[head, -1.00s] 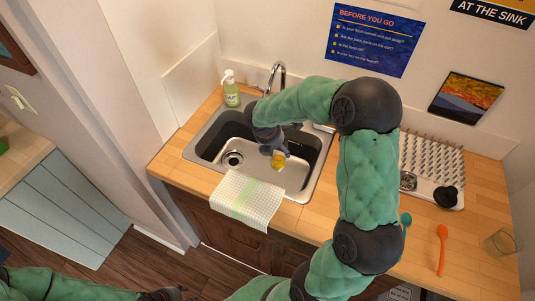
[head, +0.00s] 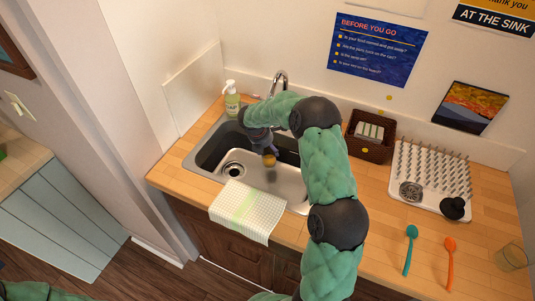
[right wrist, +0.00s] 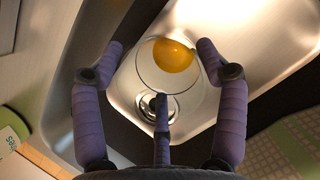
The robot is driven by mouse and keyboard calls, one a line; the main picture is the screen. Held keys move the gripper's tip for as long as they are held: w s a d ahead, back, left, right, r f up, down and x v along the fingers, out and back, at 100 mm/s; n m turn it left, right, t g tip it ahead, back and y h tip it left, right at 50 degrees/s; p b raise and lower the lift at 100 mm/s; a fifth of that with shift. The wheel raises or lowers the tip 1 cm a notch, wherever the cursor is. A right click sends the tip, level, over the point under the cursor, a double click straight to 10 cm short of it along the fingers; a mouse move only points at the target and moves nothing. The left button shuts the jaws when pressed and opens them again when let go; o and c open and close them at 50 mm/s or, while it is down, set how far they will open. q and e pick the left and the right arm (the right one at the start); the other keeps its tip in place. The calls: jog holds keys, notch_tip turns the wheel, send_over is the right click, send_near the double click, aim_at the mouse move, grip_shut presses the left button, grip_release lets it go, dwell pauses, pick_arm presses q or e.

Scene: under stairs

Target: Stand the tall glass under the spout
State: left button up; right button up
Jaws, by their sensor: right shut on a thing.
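My right gripper (head: 262,148) is low over the sink. In the right wrist view its fingers (right wrist: 159,55) are shut around a clear glass (right wrist: 148,82), seen from above. A yellow-orange round thing (right wrist: 173,55) shows within the rim; I cannot tell whether it is in the glass or behind it. In the head view a yellow-orange patch (head: 269,160) shows at the fingertips, and the glass itself is hardly visible. The chrome spout (head: 281,76) curves up behind the sink; my right arm hides its lower part. My left gripper is out of view.
The sink (head: 290,187) has a drain at left and a cloth (head: 247,211) over its front edge. A soap bottle (head: 232,100) stands at its back left corner. A basket (head: 369,150), drying rack (head: 430,195), two spoons and another glass (head: 512,257) are at right.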

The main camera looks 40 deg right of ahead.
jog(key=shift+w+d+f, duration=0.15)
jog(key=shift+w+f, duration=0.15)
jog(key=shift+f, duration=0.1)
jog(key=shift+f+b, duration=0.65)
jog(key=shift+f, duration=0.8)
jog(key=shift+f, duration=0.1)
jog(key=o, duration=1.7)
jog(key=p+v, duration=0.2)
jog(key=v, duration=1)
jog(key=shift+s+p, duration=0.1)
jog(key=shift+p, duration=0.2)
